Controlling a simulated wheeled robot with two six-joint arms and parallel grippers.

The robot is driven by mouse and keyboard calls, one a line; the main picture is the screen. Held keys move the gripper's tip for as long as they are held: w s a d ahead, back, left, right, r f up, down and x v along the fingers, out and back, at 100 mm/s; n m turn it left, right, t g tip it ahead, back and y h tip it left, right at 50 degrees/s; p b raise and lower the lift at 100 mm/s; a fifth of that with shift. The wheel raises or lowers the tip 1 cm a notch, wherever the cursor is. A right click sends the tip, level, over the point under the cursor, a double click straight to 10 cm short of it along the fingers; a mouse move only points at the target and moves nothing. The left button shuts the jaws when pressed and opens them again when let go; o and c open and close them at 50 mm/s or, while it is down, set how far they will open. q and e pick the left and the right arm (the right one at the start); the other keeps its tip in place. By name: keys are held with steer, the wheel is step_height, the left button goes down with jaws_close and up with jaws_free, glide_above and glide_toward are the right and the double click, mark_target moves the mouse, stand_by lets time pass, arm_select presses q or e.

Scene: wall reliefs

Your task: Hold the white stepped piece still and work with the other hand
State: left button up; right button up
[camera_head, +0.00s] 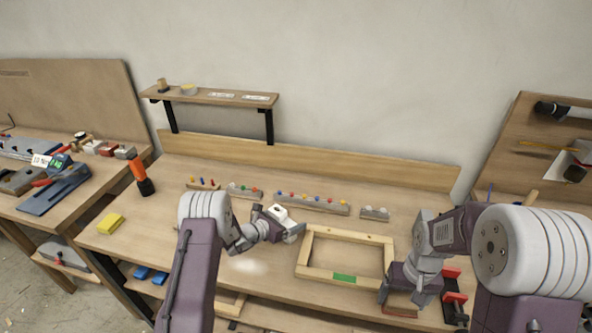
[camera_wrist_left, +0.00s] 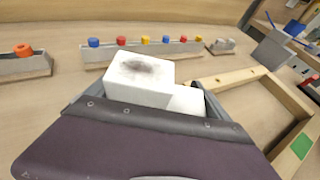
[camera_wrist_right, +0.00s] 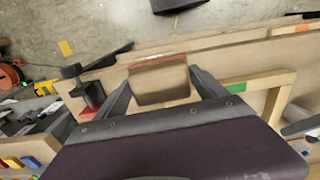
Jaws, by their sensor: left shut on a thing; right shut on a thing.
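The white stepped piece (camera_head: 281,214) is in my left gripper (camera_head: 287,225), above the workbench and left of the wooden frame. In the left wrist view the piece (camera_wrist_left: 140,82) has a higher block with a dark smudge on top and a lower step to its right. My left fingers are shut on it from both sides. My right gripper (camera_head: 398,298) is near the bench's front edge, right of the frame. In the right wrist view it is shut on a tan block (camera_wrist_right: 161,86) with a reddish-brown edge. The block's underside is hidden.
The wooden frame (camera_head: 388,258) with a green mark lies on the bench (camera_head: 200,255). Grey strips with coloured pegs (camera_head: 312,204) stand behind. Red and black clamps (camera_head: 453,296) are at the right front. A yellow sponge (camera_head: 110,223) lies left. A shelf (camera_head: 215,97) hangs above.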

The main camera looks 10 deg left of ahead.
arm_select(q)
steer(key=o, duration=1.3)
steer(key=v, duration=1.2)
